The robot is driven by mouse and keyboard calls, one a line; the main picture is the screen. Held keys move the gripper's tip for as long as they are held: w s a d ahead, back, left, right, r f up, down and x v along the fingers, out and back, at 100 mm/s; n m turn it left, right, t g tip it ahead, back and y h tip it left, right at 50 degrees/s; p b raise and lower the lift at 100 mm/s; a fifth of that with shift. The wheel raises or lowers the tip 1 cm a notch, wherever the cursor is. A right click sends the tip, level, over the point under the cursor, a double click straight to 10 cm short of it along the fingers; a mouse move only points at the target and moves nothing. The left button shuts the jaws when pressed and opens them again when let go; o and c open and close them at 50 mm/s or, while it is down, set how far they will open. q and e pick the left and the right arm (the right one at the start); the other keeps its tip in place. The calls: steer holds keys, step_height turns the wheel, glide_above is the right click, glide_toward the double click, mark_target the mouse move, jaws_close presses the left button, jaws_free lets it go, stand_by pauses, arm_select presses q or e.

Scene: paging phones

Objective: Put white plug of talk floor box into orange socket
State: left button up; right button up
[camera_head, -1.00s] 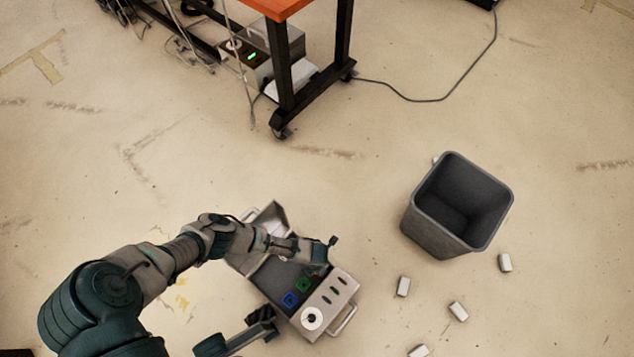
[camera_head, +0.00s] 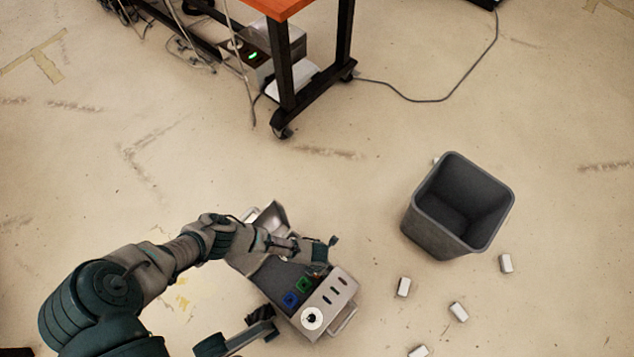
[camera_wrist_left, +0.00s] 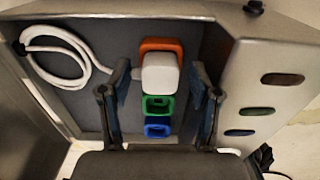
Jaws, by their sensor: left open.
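The floor box is a metal case with a dark inner panel (camera_wrist_left: 95,105); it also shows in the head view, with its end plate (camera_head: 328,300) to the lower right. In the left wrist view the orange socket (camera_wrist_left: 160,45) is at the top of a column. The white plug (camera_wrist_left: 160,76) sits at it, covering its middle and lower part; I cannot tell how deep it is seated. My left gripper (camera_wrist_left: 161,82) is open, one finger on each side of the plug, with visible gaps. In the head view its arm (camera_head: 205,240) reaches over the box.
Green (camera_wrist_left: 158,106) and blue (camera_wrist_left: 158,129) sockets lie below the plug. A coiled white cable (camera_wrist_left: 65,60) is at the panel's left.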

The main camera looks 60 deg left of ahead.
arm_select(q)
step_height(320, 180, up, 12)
steer(key=shift+f, duration=0.25)
